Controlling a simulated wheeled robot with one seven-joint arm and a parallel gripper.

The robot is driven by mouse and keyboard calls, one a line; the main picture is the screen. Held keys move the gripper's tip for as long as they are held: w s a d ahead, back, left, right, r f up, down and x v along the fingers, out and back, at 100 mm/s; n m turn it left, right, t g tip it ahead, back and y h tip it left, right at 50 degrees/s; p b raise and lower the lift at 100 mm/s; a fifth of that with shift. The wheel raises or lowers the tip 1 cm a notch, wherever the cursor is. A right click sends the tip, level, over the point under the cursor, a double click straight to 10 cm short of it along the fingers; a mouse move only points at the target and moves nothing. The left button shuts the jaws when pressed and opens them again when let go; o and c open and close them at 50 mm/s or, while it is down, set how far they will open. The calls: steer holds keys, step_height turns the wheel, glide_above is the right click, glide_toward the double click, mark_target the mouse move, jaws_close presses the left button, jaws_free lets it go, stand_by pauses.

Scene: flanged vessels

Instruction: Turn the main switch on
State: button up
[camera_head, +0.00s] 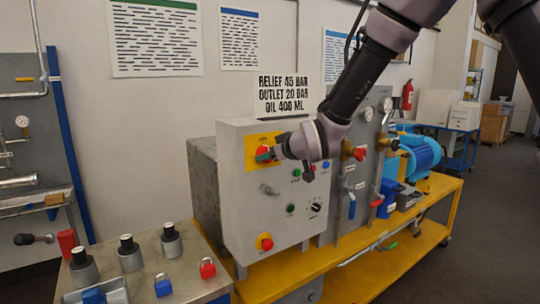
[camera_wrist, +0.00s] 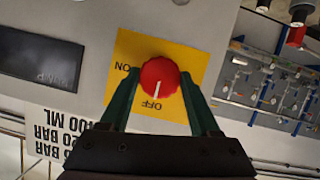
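The main switch (camera_wrist: 161,77) is a red round knob with a white pointer line on a yellow plate (camera_wrist: 196,60) marked ON and OFF. In the wrist view the white line points toward the OFF word. My gripper (camera_wrist: 160,88) has its two dark green fingers on either side of the knob. The fingers are apart; whether they touch the knob is not clear. In the head view the switch (camera_head: 264,155) sits at the upper left of the grey control box (camera_head: 240,210), partly hidden by my gripper (camera_head: 276,153).
A sign (camera_head: 283,94) stands on the box top. Valves and gauges (camera_head: 367,113) are to the right. A bench with vessels (camera_head: 130,253) stands left.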

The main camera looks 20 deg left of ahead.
steer(key=c, duration=0.6)
steer(key=shift+c, duration=0.2)
steer(key=shift+w+d+f+m+g+y, duration=0.1)
steer(key=shift+m+g+y, duration=0.85)
steer(key=shift+m, duration=1.2)
steer(key=shift+w+d+f+m+g+y, duration=0.1)
steer(key=shift+m+g+y, duration=0.35)
steer(key=shift+m+y, duration=1.3)
steer(key=shift+w+d+f+m+g+y, duration=0.1)
steer(key=shift+m+g+y, duration=0.6)
steer(key=shift+m, duration=1.9)
